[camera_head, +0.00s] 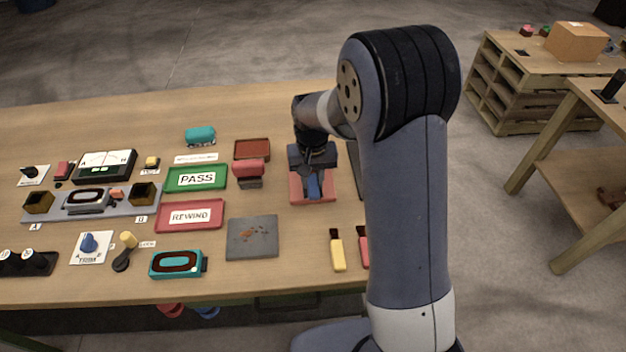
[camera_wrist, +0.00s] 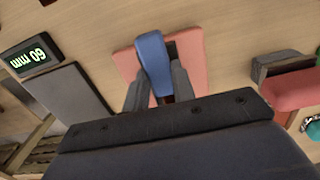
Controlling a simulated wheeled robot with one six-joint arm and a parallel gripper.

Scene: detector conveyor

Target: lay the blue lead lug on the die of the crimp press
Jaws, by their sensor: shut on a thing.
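The blue lead lug (camera_wrist: 152,52) is between the two fingers of my gripper (camera_wrist: 157,82), which is shut on it. Its rounded end points away from my gripper in the wrist view. In the head view the lug (camera_head: 314,188) shows below my gripper (camera_head: 313,175). Behind the lug is a salmon-pink plate (camera_wrist: 190,64) with a dark slot; whether the lug touches it I cannot tell. A red block over a dark grey base, which looks like the crimp press (camera_head: 248,172), stands left of my gripper. It also shows at the right in the wrist view (camera_wrist: 292,92). Its die is not clear.
A brown-red tray (camera_head: 252,149), a green PASS tray (camera_head: 196,178) and a red REWIND tray (camera_head: 190,215) are to the left. A grey mat (camera_head: 252,238) lies in front.

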